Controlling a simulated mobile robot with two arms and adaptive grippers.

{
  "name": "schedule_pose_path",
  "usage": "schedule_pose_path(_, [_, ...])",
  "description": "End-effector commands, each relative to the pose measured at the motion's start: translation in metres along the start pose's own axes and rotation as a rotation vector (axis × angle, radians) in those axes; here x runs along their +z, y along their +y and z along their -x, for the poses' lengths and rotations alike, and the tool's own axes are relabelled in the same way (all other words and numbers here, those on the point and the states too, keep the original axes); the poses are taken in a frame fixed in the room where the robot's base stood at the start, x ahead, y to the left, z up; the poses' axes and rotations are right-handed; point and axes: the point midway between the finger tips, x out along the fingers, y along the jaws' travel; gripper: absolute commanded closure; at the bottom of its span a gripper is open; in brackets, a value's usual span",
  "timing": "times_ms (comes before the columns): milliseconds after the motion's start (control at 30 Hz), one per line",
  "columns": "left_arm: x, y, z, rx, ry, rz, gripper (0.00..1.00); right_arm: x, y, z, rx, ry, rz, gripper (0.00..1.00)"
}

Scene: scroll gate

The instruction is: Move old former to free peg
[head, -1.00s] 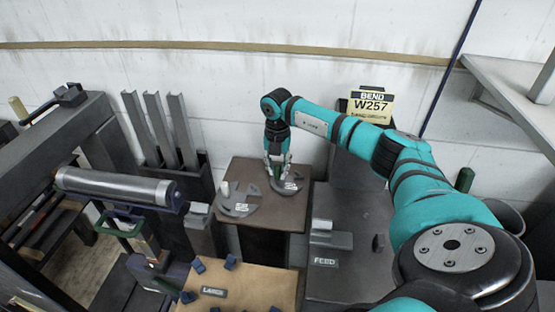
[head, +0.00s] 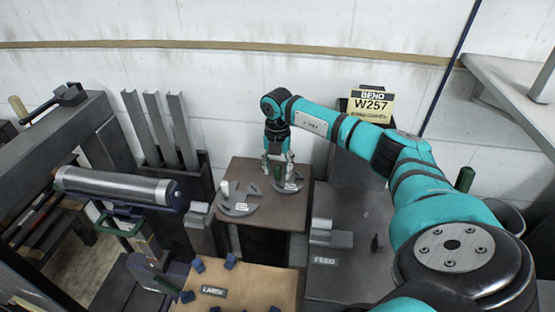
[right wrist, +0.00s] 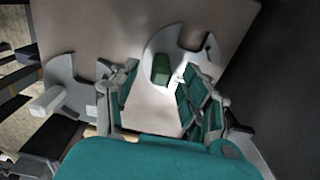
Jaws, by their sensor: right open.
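Two grey notched former plates lie on a small brown table (head: 262,222). The right former (head: 291,187) has an upright green handle (head: 290,174); the left former (head: 238,208) has a pale handle (head: 225,188). Both carry small white labels, too small to read. My right gripper (head: 278,168) is open and points down at the right former. In the right wrist view the green handle (right wrist: 161,68) shows beyond and between the spread fingers, with no grip on it. Pegs under the plates cannot be made out. My left gripper is not in view.
A bending machine with a grey roller (head: 115,188) stands at left. A tan board marked LARGE (head: 255,285) with blue blocks is in front. A FEED bench (head: 345,265) lies to the right.

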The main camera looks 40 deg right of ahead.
Motion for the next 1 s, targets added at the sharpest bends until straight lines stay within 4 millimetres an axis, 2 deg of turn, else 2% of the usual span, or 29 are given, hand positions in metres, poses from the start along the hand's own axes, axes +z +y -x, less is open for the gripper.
schedule_pose_path(500, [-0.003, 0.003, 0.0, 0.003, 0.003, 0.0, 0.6, 0.001, 0.001, 0.099, 0.005, -0.004, 0.0, 0.53])
schedule_pose_path(700, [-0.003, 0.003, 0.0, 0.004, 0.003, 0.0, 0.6, 0.001, 0.0, 0.116, 0.004, -0.003, 0.0, 0.53])
schedule_pose_path(1000, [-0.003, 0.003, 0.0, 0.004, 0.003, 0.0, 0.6, 0.001, 0.0, 0.117, 0.004, -0.002, 0.0, 0.53])
